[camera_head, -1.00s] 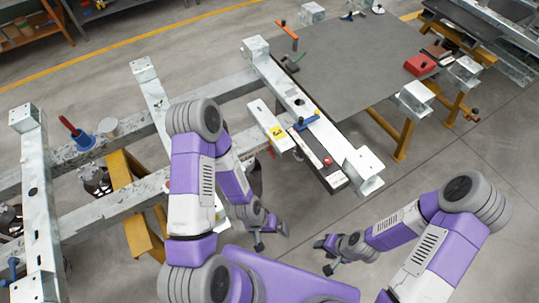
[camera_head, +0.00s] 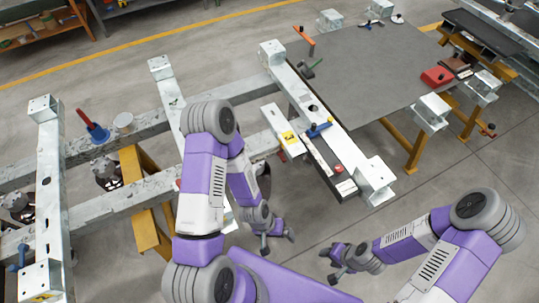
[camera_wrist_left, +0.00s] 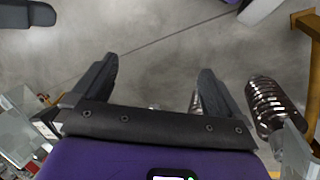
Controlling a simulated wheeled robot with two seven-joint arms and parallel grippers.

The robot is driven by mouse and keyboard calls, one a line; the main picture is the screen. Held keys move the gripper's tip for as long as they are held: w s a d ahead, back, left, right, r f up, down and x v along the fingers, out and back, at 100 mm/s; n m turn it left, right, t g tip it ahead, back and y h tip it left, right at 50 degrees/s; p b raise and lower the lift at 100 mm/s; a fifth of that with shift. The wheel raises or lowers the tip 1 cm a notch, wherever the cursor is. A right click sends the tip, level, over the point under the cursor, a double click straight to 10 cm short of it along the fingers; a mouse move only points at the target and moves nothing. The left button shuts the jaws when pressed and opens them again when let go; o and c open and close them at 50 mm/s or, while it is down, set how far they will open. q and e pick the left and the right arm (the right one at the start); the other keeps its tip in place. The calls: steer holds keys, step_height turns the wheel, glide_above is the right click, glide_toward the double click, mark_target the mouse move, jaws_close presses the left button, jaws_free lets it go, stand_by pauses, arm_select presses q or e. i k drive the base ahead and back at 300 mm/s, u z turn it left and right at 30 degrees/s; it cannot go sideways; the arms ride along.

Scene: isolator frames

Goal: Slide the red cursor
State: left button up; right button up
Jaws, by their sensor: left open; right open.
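A small red knob (camera_head: 338,168), which looks like the red cursor, sits near the front end of a narrow black-and-white rail (camera_head: 322,158) along a metal beam. A blue clamp-like piece (camera_head: 319,128) is farther back on the beam. My left gripper (camera_head: 279,239) is open and empty, below and left of the knob, well apart from it. Its two spread fingers also show in the left wrist view (camera_wrist_left: 156,80), with only floor between them. My right gripper (camera_head: 330,262) is open and empty, low in the middle, also apart from the knob.
The metal frame (camera_head: 130,200) fills the left. A grey tabletop (camera_head: 370,75) is behind the beam, with a red box (camera_head: 437,76) at its right. Floor is clear between the beam and my right arm.

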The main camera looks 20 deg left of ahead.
mark_target(282, 157)
steer(key=u, duration=0.1)
steer(key=k, duration=0.45)
steer(key=z, duration=0.75)
steer(key=i, duration=0.9)
steer(key=u, duration=0.65)
